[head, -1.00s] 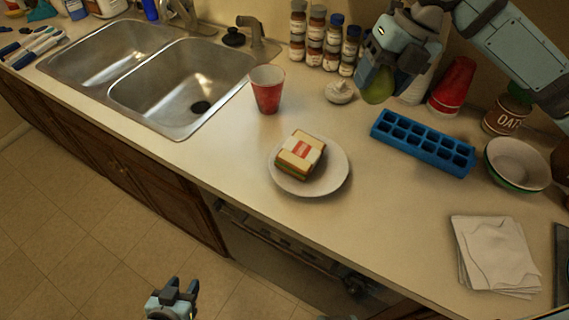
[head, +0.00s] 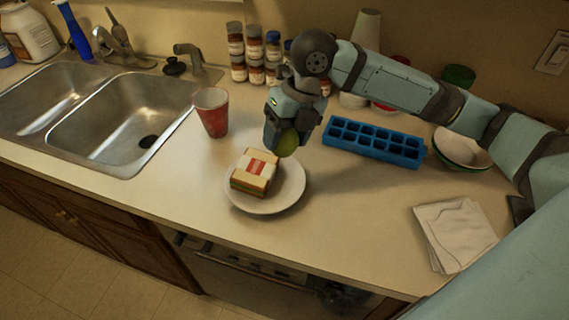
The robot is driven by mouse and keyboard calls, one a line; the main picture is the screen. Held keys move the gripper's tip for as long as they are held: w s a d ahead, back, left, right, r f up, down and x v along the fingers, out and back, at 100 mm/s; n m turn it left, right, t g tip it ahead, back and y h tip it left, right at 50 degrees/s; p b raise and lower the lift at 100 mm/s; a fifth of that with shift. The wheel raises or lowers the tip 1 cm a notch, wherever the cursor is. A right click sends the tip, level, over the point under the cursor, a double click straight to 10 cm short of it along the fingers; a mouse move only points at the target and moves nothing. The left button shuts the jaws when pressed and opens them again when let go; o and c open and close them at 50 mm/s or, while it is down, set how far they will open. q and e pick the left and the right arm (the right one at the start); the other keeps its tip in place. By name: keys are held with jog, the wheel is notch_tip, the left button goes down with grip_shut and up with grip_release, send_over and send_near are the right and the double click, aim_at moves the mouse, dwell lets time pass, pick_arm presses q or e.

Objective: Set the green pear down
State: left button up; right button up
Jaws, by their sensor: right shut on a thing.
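The green pear (head: 288,143) is held in my right gripper (head: 284,138), which is shut on it and points down. Much of the pear is hidden by the fingers. The gripper is above the counter (head: 340,215), just behind the white plate (head: 290,190) in the picture. I cannot tell whether the pear touches the counter or the plate's rim. A sandwich (head: 255,172) lies on the plate. My left gripper is not in the head view.
A red cup (head: 212,112) stands left of the plate, beside the sink (head: 110,120). A blue ice tray (head: 375,141), bowls (head: 462,148) and napkins (head: 455,235) are to the right. Spice jars (head: 237,52) stand behind. Counter between plate and napkins is clear.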

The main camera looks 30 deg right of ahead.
aim_at(296, 134)
jog(key=shift+f, duration=3.8)
jog(key=shift+f, duration=0.3)
jog(key=o, duration=1)
jog(key=shift+r, duration=0.25)
jog(key=v, duration=1.2)
jog(key=shift+r, duration=0.1)
